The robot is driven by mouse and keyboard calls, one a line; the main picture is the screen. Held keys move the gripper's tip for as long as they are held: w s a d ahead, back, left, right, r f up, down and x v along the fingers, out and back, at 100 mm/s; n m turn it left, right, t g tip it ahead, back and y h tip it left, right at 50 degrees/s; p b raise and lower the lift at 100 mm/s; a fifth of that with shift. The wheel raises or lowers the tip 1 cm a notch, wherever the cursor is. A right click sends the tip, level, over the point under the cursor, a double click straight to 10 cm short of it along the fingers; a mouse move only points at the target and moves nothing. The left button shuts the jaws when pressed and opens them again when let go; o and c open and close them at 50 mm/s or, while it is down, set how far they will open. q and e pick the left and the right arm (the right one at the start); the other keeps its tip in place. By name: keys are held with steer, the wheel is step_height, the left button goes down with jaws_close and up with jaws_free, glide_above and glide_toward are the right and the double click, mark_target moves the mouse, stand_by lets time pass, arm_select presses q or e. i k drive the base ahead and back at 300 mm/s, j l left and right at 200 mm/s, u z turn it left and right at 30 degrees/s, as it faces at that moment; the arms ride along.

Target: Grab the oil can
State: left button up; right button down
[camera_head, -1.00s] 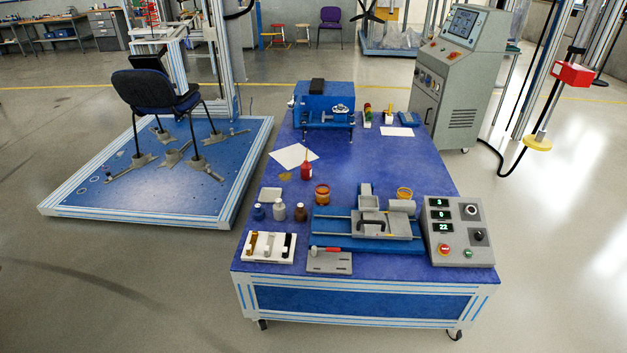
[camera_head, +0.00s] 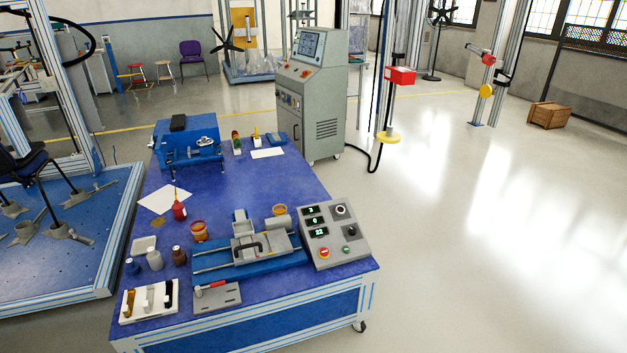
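The oil can looks to be the small red can (camera_head: 179,210) with a thin upright spout. It stands upright on the blue table (camera_head: 305,180), left of the middle, at the edge of a white paper sheet (camera_head: 160,199). An amber jar (camera_head: 199,231) stands just in front of it to the right. Neither of my grippers shows in the head view.
A blue slide fixture (camera_head: 215,262) and a grey control box (camera_head: 336,236) take up the table's front right. Small bottles (camera_head: 154,259) stand at the front left. A blue machine (camera_head: 187,145) is at the back. Open floor (camera_head: 480,240) lies to the right.

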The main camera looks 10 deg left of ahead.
mark_target(178, 208)
steer(key=i+j+z, duration=0.1)
steer(key=j+z, duration=0.2)
steer(key=j, duration=0.7)
steer(key=j+z, duration=0.3)
steer(key=j, duration=0.65)
steer(key=k+j+z, duration=0.1)
steer(key=j+z, duration=0.2)
steer(key=j, duration=0.7)
